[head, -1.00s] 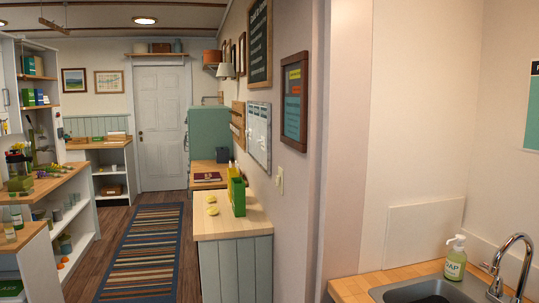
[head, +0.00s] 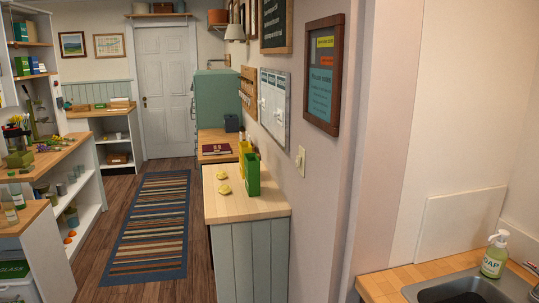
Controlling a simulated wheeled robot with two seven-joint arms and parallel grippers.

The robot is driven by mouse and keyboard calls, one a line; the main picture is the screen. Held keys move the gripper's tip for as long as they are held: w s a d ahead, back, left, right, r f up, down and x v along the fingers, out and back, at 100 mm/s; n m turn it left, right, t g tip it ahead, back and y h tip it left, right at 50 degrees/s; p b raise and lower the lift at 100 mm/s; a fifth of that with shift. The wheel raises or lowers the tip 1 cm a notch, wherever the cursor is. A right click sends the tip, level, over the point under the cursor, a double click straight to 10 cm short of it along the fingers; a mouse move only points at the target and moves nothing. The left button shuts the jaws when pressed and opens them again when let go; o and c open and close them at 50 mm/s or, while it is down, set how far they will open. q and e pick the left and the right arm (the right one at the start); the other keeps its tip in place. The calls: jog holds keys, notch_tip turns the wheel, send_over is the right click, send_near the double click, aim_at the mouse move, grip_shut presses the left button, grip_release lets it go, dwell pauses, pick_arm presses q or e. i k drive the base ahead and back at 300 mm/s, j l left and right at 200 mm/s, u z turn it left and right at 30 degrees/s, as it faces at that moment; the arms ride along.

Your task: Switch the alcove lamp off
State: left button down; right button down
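A light switch (head: 300,160) in a cream plate is on the same wall, to the right of the green box on the wooden counter. Neither of my grippers shows in the head view.
A wooden counter (head: 250,206) with a green box (head: 252,175) and yellow items stands below the switch. A striped rug (head: 148,228) lies on clear floor to its left. Shelves (head: 88,207) line the left. A sink (head: 460,290) with a soap bottle (head: 495,255) is at the right.

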aim_at(298, 158)
jog(key=i+j, duration=0.2)
jog(key=i, duration=0.25)
jog(key=i+j+u, duration=0.15)
jog(key=i, duration=0.25)
jog(key=i+j, duration=0.2)
jog(key=i, duration=0.25)
jog(key=i+j+u, duration=0.1)
jog(key=i, duration=0.35)
jog(key=j, duration=0.1)
